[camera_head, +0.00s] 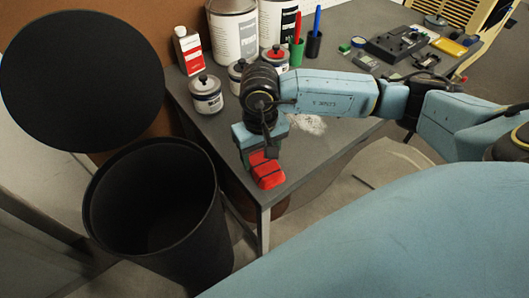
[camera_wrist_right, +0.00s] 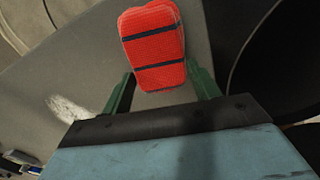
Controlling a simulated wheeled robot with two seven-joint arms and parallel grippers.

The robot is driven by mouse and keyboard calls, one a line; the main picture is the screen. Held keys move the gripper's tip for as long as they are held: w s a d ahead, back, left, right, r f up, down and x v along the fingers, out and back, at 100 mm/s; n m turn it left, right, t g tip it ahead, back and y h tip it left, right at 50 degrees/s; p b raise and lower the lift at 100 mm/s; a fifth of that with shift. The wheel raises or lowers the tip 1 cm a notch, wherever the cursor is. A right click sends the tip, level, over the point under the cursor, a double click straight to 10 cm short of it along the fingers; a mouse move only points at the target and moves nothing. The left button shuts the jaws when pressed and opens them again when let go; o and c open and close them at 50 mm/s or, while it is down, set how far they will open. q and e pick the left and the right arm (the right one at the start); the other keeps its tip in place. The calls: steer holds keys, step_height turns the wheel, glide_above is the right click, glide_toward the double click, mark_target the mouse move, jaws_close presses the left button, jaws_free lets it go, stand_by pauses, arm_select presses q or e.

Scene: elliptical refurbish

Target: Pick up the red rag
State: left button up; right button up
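The red rag (camera_head: 268,172), folded with dark stripes, lies at the near corner of the grey table (camera_head: 330,152). My right gripper (camera_head: 258,157) is right above it, pointing down. In the right wrist view the rag (camera_wrist_right: 153,45) shows ahead of the gripper (camera_wrist_right: 160,75), its near end between the two green fingers. The fingers are apart, one on each side of the rag, and look open. Whether they touch it is hard to tell. My left gripper is not in view.
A black bin (camera_head: 160,210) stands beside the table, left of the rag. Small jars (camera_head: 206,95), a red-and-white bottle (camera_head: 188,50) and large cans (camera_head: 233,35) stand behind the gripper. A pale patch (camera_head: 308,124) lies on the tabletop. Tools lie at the back right.

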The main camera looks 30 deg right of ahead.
mark_target(261, 157)
steer(key=c, duration=0.3)
steer(key=shift+r, duration=0.1)
